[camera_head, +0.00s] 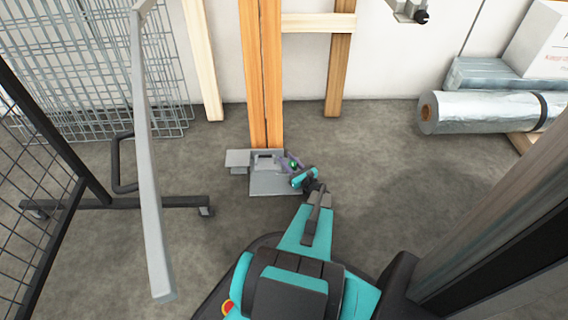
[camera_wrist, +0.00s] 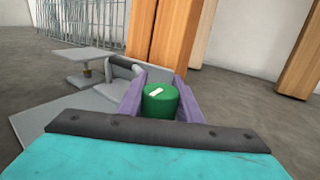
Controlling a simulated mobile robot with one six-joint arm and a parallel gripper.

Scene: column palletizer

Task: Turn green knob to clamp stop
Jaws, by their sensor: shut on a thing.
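The green knob (camera_wrist: 160,101) with a white mark on top sits between the two purple fingers of my gripper (camera_wrist: 158,98) in the wrist view. My gripper is shut on it, with a finger on each side. In the head view the knob (camera_head: 293,163) is a small green spot at the end of my arm, beside my gripper (camera_head: 291,164). The grey clamp stop (camera_head: 275,183) is a flat plate on the floor at the foot of the orange wooden posts. The knob's lower part is hidden by my gripper.
Orange wooden posts (camera_head: 262,80) rise behind the plate. A small raised grey plate (camera_wrist: 85,54) stands at its left. A wheeled mesh barrier (camera_head: 170,202) is at left, wire mesh panels (camera_head: 80,70) behind it. Floor (camera_head: 370,165) right of my gripper is clear.

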